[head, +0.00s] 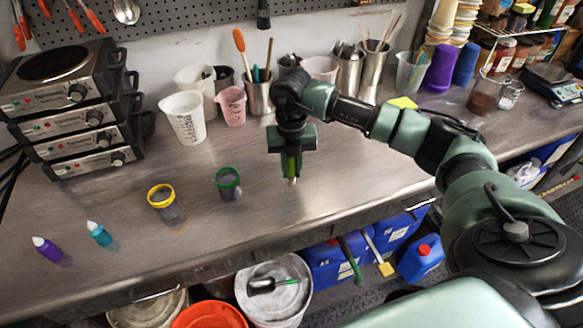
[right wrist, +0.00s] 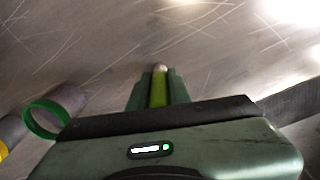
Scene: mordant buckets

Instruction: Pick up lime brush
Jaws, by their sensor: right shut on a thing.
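The lime brush (head: 292,172) is a slim yellow-green stick with a pale tip, in the middle of the head view above the metal bench. My right gripper (head: 291,165) points down and is shut on it, with the lime part between the fingers and the tip sticking out below. In the right wrist view the lime brush (right wrist: 158,90) lies between the two green fingers of the gripper (right wrist: 158,88). The gripper hides most of the brush. I cannot tell whether the tip touches the bench. My left gripper is not in view.
A green-rimmed cup (head: 228,183) and a yellow-rimmed cup (head: 163,197) stand left of the gripper. Beakers and utensil-filled metal pots (head: 258,95) line the back. The bench right of the gripper is mostly clear.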

